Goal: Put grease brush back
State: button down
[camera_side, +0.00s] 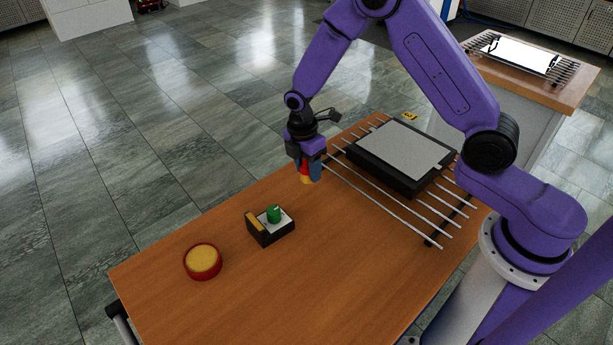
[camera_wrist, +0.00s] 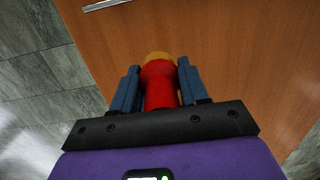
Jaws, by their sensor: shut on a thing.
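The grease brush, red with a yellow end, is between the fingers of my gripper (camera_side: 308,177). A small part of the brush (camera_side: 304,173) shows in the side view, and the wrist view shows its red body (camera_wrist: 159,85) with the yellow end pointing away from the palm. The two blue-grey fingers (camera_wrist: 158,88) are shut on it from both sides. My gripper points down over the far edge of the wooden table, left of the metal rods. I cannot tell how high the brush is above the table.
A round red dish with a yellow top (camera_side: 203,261) stands at the table's left. Beside it is a dark box with a green knob (camera_side: 274,213). Metal rods (camera_side: 385,207) and a dark press with a grey plate (camera_side: 402,148) are at the right. The table's front middle is clear.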

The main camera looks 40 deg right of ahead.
aim_at(307, 177)
jog(key=shift+w+f, duration=0.2)
jog(key=shift+f, duration=1.6)
jog(key=shift+f, duration=0.15)
jog(key=c, duration=0.6)
grip_release()
